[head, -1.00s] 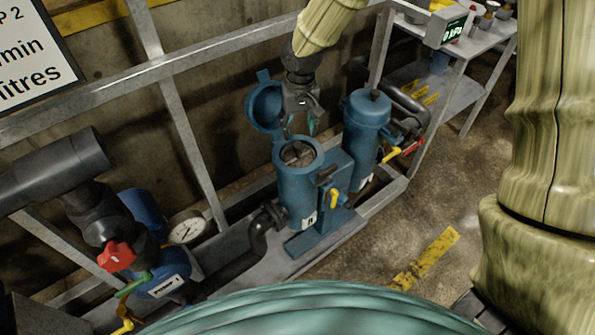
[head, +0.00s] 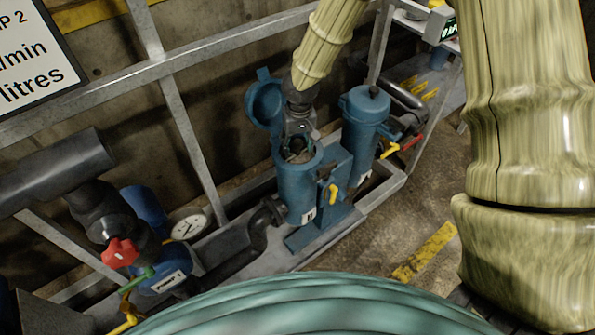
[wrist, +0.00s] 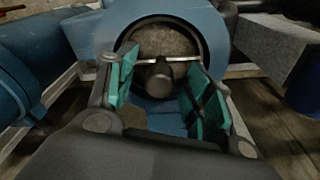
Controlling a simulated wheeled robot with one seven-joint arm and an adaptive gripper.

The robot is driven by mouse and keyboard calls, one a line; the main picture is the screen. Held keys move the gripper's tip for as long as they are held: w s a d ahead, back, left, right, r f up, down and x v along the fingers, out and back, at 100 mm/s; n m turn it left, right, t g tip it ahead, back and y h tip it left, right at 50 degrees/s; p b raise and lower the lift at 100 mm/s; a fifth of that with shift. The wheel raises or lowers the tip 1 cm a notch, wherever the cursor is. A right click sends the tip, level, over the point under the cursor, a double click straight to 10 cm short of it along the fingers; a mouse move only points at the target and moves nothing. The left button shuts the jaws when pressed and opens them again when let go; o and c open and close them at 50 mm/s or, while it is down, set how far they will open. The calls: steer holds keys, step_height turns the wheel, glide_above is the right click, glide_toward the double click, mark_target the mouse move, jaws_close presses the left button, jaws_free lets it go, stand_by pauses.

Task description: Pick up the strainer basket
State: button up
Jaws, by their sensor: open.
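The strainer basket (wrist: 172,42) sits inside the open blue strainer housing (head: 296,190). In the wrist view its round grey top shows within the housing's mouth, with a light crossbar handle (wrist: 188,60) across it and a dark round knob below the bar. My gripper (wrist: 160,90) is open. Its teal fingertips stand on either side of the knob, close to the bar; I cannot tell whether they touch it. In the head view my gripper (head: 298,152) is at the housing's mouth and hides most of the basket.
The housing's blue lid (head: 264,104) stands swung open behind it. A second, closed blue housing (head: 366,122) stands to the right, with red and yellow valve handles (head: 405,148). A metal rail (head: 180,68) runs behind. Pump pipework with a red handwheel (head: 120,252) is at the left.

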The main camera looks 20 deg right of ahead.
steer(key=shift+f, duration=0.2)
steer(key=shift+c, duration=0.3)
jaws_close()
steer(key=shift+r, duration=0.1)
